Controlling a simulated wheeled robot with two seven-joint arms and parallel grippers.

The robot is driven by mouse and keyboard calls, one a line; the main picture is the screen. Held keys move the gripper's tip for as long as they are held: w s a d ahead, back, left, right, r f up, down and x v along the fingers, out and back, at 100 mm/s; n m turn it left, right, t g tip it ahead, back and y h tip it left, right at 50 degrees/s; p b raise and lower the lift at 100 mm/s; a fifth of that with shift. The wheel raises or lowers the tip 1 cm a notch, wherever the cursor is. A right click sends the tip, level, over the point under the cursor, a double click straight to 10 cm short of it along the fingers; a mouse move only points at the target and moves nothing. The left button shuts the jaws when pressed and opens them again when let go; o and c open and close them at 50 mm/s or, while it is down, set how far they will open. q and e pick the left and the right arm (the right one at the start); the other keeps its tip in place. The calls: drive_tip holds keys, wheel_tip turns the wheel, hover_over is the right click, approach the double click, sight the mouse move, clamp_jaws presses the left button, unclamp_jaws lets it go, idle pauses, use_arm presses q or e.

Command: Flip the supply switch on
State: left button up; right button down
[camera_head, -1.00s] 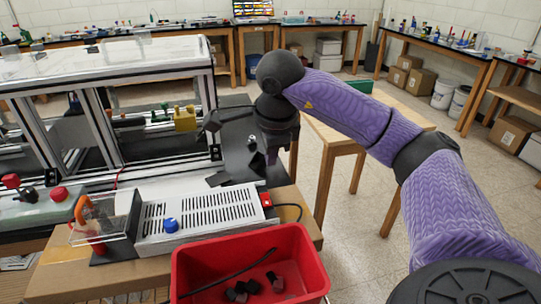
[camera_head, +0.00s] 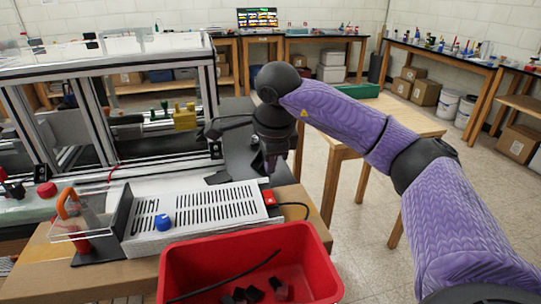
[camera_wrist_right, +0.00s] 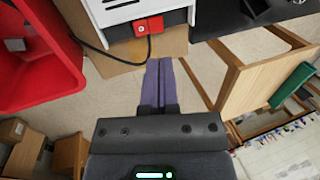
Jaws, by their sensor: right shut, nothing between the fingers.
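The power supply is a white slotted box (camera_head: 200,212) on the bench in the head view, with a blue knob (camera_head: 164,222) on its near side. A red part (camera_head: 268,197), which looks like the switch, sits at its right end by a black cable. In the right wrist view this red part (camera_wrist_right: 148,26) is on the white box's end face; its on or off position is too small to tell. My right gripper (camera_head: 271,172) is shut and empty just above and behind it. Its purple fingers (camera_wrist_right: 158,72) point toward the red part, apart from it. My left gripper is out of view.
A red bin (camera_head: 250,262) with dark pieces stands in front of the supply. A clear-topped metal extrusion frame (camera_head: 105,60) stands behind left. A wooden table (camera_head: 385,118) is at the right. A black cable (camera_wrist_right: 90,52) loops beside the red part.

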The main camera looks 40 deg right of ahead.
sight(267, 192)
drive_tip(key=b+x, duration=0.1)
drive_tip(key=x, duration=0.5)
drive_tip(key=shift+f+b, duration=0.2)
drive_tip(key=shift+b, duration=0.15)
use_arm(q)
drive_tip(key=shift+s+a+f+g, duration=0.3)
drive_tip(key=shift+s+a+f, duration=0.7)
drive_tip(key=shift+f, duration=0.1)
use_arm(e)
drive_tip(key=shift+w+d+f, duration=0.1)
drive_tip(key=shift+w+f, duration=0.05)
drive_tip(key=shift+f, duration=0.25)
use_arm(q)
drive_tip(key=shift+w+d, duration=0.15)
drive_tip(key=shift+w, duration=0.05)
